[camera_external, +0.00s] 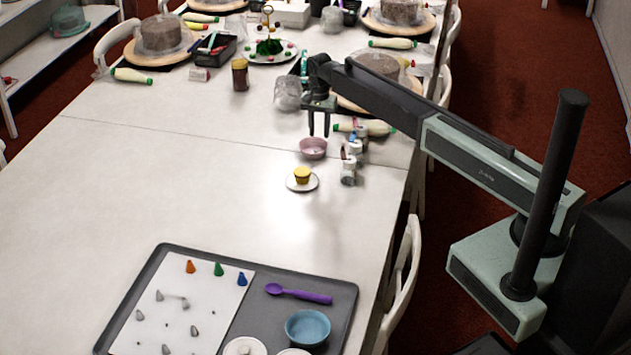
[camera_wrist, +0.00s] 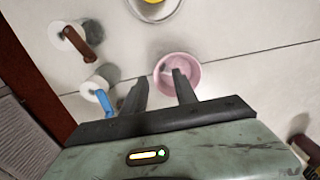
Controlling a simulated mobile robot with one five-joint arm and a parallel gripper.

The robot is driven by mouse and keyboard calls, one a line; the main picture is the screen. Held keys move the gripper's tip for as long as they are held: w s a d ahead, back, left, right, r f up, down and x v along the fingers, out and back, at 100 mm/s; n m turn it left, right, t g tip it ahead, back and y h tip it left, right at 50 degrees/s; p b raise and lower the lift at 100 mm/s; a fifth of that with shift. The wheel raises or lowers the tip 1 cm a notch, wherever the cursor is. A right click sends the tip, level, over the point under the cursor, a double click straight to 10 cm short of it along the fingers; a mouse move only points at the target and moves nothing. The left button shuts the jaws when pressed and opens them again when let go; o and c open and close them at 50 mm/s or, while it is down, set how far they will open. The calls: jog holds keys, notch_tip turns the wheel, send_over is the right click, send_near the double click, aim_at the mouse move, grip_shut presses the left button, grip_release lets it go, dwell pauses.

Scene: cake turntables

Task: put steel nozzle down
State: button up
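My gripper (camera_external: 319,133) hangs above the table by the pink bowl (camera_external: 313,149). Its two fingers are apart, and I see nothing between them in the wrist view (camera_wrist: 160,82). The pink bowl also shows in the wrist view (camera_wrist: 190,72), just beyond the fingertips and partly covered by the right finger. I cannot make out a nozzle in the visible part of the bowl. Several small grey pieces that look like steel nozzles (camera_external: 194,331) lie on a white sheet (camera_external: 205,277) on the grey tray (camera_external: 345,300) at the front.
White pots with brown and blue handles (camera_external: 348,171) stand right of the bowl. A yellow cupcake (camera_external: 302,175) sits on a small plate in front. The tray also holds coloured cones, a purple spoon (camera_external: 300,294) and a blue bowl (camera_external: 308,328). The table's left middle is clear.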

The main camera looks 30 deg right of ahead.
notch_tip(320, 180, up, 8)
jog(key=p, duration=0.6)
jog(key=s+d+n, duration=0.3)
jog(key=s+d, duration=0.2)
jog(key=s, duration=0.5)
jog(key=s+d+n, duration=0.3)
jog(key=s+d, duration=0.1)
jog(key=s, duration=0.6)
jog(key=s+d+n, duration=0.3)
jog(key=s+d, duration=0.2)
jog(key=s, duration=0.6)
jog(key=shift+d+f, duration=0.25)
jog(key=shift+d, duration=0.05)
jog(key=shift+s, duration=0.1)
